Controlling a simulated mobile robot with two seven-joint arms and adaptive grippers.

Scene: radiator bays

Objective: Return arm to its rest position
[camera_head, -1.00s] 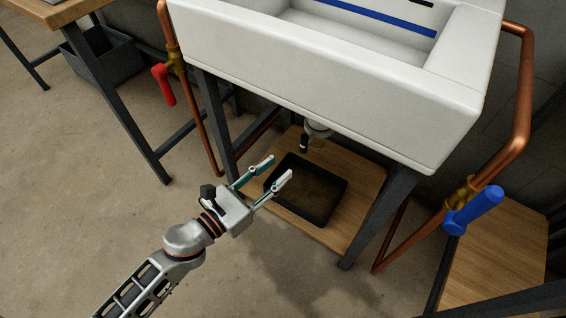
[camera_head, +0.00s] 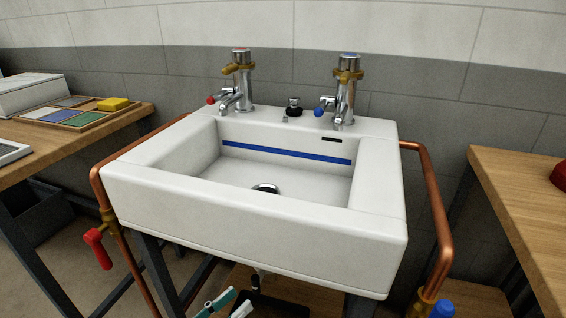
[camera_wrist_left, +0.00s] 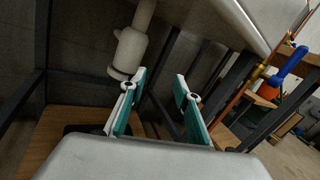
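My left gripper (camera_head: 228,301) shows only as teal-and-white fingertips at the bottom edge of the head view, below the front of the white sink (camera_head: 255,222). In the left wrist view my left gripper (camera_wrist_left: 160,78) is open, with its two fingers apart and nothing between them. It is under the sink, facing a pale drain trap (camera_wrist_left: 131,50) ahead and to the left. The rest of my left arm is out of frame. My right gripper is in neither view.
A red valve handle (camera_head: 97,247) on a copper pipe hangs left of the sink. A blue valve handle (camera_head: 442,309) is low on the right, by another copper pipe (camera_head: 436,215). Wooden benches flank the sink. Dark legs (camera_wrist_left: 195,75) stand close around the gripper.

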